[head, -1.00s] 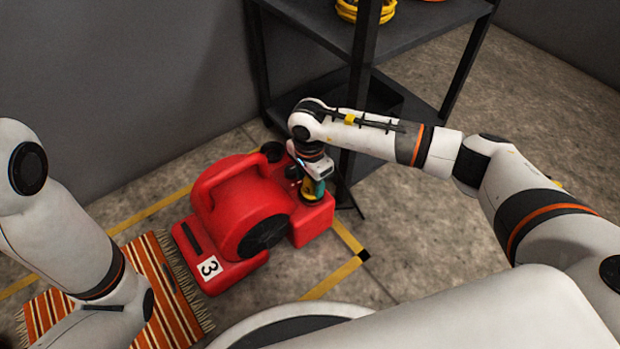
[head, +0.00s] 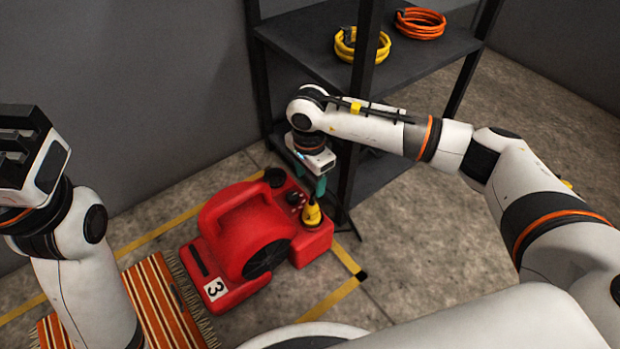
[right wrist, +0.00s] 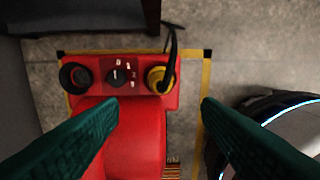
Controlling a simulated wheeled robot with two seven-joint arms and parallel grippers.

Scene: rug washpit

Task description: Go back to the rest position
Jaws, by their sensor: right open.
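My right gripper (head: 319,184) hangs above the right end of the red blower (head: 240,238) in the head view, pointing down. In the right wrist view its green fingers (right wrist: 160,112) are wide apart with nothing between them. A yellow plug (head: 312,213) stands upright on the blower's top, below and apart from the fingers; it also shows in the right wrist view (right wrist: 159,79), with a dark cord running from it. My left gripper (head: 16,143) is raised at the left edge of the head view, and its jaw opening is unclear.
A black shelf (head: 310,50) stands close behind my right arm, holding a yellow coil (head: 362,46) and an orange coil (head: 420,24). A striped orange rug (head: 155,300) lies left of the blower. Yellow floor tape (head: 335,298) surrounds the blower. Floor on the right is clear.

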